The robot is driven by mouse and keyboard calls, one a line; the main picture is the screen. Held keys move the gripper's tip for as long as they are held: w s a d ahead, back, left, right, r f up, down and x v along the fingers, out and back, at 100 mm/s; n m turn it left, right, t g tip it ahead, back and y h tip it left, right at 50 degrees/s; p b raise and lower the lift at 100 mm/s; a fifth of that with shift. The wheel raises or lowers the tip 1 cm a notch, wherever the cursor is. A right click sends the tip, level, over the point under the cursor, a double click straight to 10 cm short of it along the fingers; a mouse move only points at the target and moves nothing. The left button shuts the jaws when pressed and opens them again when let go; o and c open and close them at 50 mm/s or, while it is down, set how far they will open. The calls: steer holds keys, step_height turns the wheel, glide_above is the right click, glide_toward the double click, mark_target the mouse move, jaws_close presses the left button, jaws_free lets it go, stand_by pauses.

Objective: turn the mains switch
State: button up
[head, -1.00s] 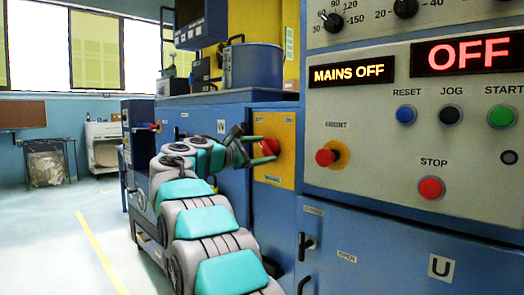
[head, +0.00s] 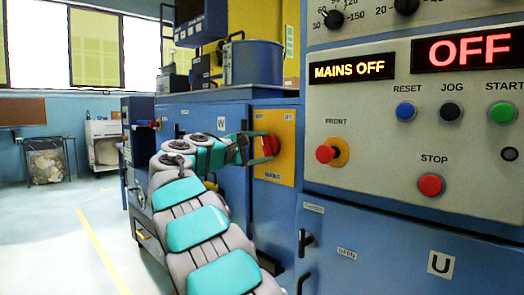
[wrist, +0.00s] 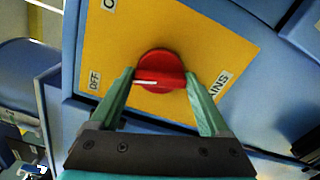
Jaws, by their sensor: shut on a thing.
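The mains switch is a round red knob (wrist: 161,71) on a yellow plate (wrist: 222,45) on the blue cabinet. In the wrist view its white mark points left, towards the side with the OFF label. The knob also shows in the head view (head: 271,146), partly behind my fingers. My gripper (wrist: 160,82) is shut on the knob, one green finger on each side of it. In the head view my gripper (head: 262,147) reaches the plate from the left. The display (head: 350,70) reads MAINS OFF.
The grey control panel (head: 380,125) stands right of the switch, with a red FRONT knob (head: 326,153), STOP button (head: 431,184) and several other controls. A second display (head: 468,50) reads OFF. A large pot (head: 256,63) sits on the cabinet. Open floor lies left.

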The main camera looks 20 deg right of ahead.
steer(key=m+b, duration=0.1)
steer(key=m, duration=0.1)
steer(key=m+b, duration=0.2)
steer(key=m, duration=0.1)
steer(key=shift+f+m, duration=0.3)
steer(key=shift+f, duration=0.05)
steer(key=m+b, duration=0.1)
steer(key=m, duration=0.3)
steer(key=shift+m+b, duration=0.35)
steer(key=shift+m, duration=1.15)
steer(key=shift+r, duration=0.1)
steer(key=o, duration=1.2)
